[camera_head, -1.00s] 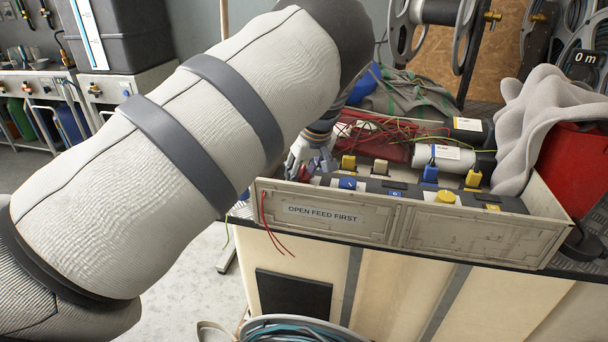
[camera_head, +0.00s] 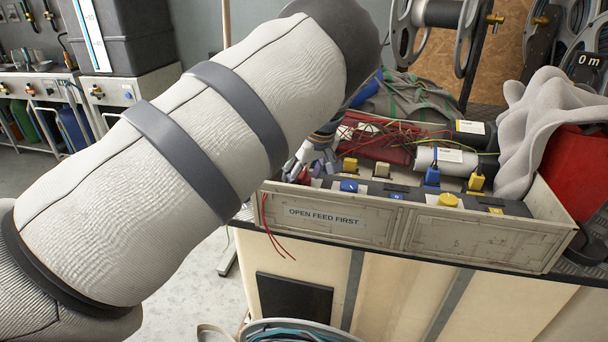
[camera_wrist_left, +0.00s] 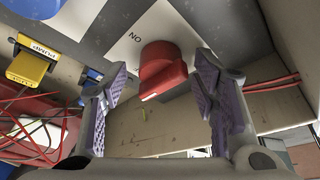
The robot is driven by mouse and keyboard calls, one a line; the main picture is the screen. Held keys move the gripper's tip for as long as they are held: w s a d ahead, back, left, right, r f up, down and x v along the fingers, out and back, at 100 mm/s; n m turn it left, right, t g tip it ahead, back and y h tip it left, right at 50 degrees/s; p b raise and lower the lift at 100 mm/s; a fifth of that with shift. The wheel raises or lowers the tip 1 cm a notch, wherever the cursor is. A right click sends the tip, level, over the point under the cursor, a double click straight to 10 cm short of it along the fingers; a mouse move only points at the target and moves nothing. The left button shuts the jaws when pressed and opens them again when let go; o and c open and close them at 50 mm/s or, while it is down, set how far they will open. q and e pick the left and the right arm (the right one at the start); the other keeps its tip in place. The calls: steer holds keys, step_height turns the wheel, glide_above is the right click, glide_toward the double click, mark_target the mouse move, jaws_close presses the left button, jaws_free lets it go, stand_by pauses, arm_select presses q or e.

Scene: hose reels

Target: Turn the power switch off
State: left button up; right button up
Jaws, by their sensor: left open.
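The red switch knob (camera_wrist_left: 160,68) sits on a grey panel beside a white label reading ON, which appears upside down in the left wrist view. My left gripper (camera_wrist_left: 163,76) is open, its two purple-padded fingers on either side of the knob with gaps showing; I cannot tell whether either finger touches it. In the head view my left gripper (camera_head: 311,160) is at the left end of the control box (camera_head: 375,238), partly hidden by my arm. Only a bit of red shows there near the fingers. My right gripper is not in view.
A blue knob (camera_head: 349,186) and a yellow knob (camera_head: 448,199) stand along the same box, with yellow and blue plugs behind. Loose red wires (camera_head: 272,232) hang over the front left. A grey cloth (camera_head: 540,125) lies over the right end.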

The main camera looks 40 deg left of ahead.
arm_select(q)
steer(key=v, duration=1.2)
